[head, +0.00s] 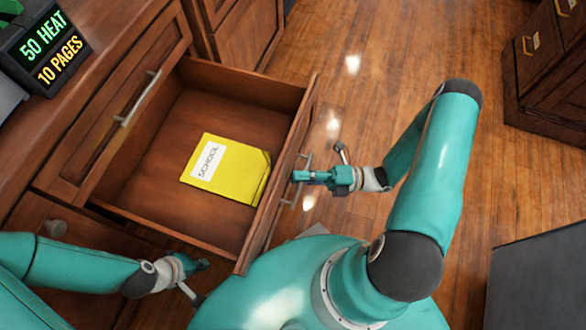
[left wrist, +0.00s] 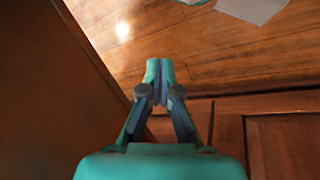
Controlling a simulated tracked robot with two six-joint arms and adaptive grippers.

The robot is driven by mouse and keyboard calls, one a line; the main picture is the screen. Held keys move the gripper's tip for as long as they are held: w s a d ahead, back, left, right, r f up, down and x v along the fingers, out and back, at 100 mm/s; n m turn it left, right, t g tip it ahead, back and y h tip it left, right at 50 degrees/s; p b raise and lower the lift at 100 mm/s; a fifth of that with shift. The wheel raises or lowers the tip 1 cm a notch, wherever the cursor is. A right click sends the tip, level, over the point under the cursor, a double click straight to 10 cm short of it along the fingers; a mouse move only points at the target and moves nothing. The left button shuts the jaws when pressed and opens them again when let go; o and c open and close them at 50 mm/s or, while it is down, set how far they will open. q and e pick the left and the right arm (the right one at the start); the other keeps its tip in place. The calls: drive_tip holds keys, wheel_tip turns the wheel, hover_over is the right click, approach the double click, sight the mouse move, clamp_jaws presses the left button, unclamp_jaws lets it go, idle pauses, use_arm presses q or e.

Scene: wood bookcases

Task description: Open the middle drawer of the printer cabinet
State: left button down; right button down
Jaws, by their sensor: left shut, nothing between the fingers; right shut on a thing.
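The wood printer cabinet (head: 75,160) is on the left in the head view. A drawer (head: 150,190) stands pulled well out, below a shut drawer front (head: 112,108) with a bar handle. A yellow folder labelled SCHOOL (head: 232,178) lies in it. My right gripper (head: 299,176) is shut on the metal handle (head: 303,158) of the open drawer's front; its fingers hide part of the handle. My left gripper (head: 203,265) is shut and empty, low beside the drawer's near side. In the left wrist view its fingertips (left wrist: 160,68) are together, with floor beyond.
A display reading 50 HEAT, 10 PAGES (head: 45,45) stands on the cabinet top. Wood floor lies clear between.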

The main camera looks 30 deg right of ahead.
drive_tip(key=shift+s+a+f, duration=0.15)
drive_tip(key=shift+s+a, duration=0.05)
drive_tip(key=shift+s, duration=0.35)
drive_tip(key=c, duration=1.5)
unclamp_jaws()
drive_tip(key=shift+g, duration=0.3)
drive_tip(key=shift+d, duration=0.1)
drive_tip(key=shift+w+d, duration=0.1)
drive_tip(key=v, duration=1.2)
